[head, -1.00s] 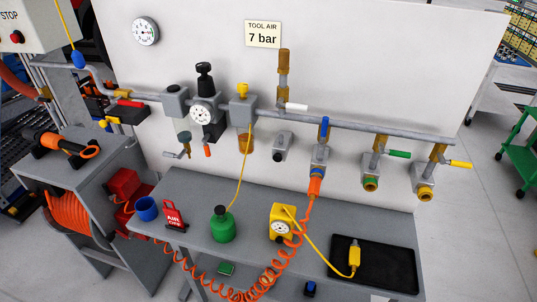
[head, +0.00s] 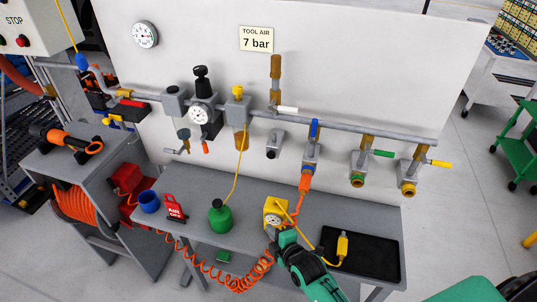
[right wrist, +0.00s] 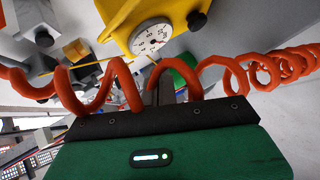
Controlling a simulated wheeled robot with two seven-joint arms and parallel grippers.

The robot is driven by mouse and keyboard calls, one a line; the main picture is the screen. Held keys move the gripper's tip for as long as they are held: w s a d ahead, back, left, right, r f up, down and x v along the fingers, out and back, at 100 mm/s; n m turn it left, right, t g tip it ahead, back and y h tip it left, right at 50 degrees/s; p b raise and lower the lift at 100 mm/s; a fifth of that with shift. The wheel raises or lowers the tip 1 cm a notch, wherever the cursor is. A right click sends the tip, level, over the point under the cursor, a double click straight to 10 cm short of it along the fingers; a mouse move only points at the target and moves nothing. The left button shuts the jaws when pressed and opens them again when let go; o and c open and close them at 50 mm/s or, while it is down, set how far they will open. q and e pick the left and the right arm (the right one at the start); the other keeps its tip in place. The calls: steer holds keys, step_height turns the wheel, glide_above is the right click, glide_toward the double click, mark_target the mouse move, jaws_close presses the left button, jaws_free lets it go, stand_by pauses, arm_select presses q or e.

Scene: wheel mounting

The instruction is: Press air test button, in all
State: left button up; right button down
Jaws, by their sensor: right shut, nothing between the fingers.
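The yellow tester box (head: 271,205) with a round white gauge stands at the front of the grey bench. My right gripper (head: 283,238) is shut and empty, close below and in front of the box. In the right wrist view the yellow box (right wrist: 185,10) and its gauge are just beyond the fingers (right wrist: 165,90). The orange coiled hose (right wrist: 125,85) crosses in front of the fingers and partly hides them. I cannot tell whether they touch it. My left gripper is not in view.
The orange hose (head: 235,284) hangs before the bench (head: 345,212). A black tray (head: 372,262) with a yellow-handled tool is at right. Valves line the wall pipe (head: 340,128).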

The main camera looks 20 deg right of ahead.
mark_target(271, 155)
steer(key=w+r+n+t, duration=0.3)
steer(key=r+n, duration=0.1)
steer(key=r, duration=0.3)
steer(key=w+r+n+t+y+p, duration=0.1)
steer(key=w+r+n+t, duration=0.2)
steer(key=r, duration=0.3)
steer(key=shift+w+a+r+n, duration=0.4)
steer(key=shift+n, duration=0.4)
steer(key=w+d+b, duration=0.3)
steer(key=w+d, duration=0.2)
steer(key=w, duration=0.2)
steer(key=shift+w, duration=0.2)
steer(key=shift+w+d, duration=0.1)
steer(key=shift+w, duration=0.1)
stand_by(1.0)
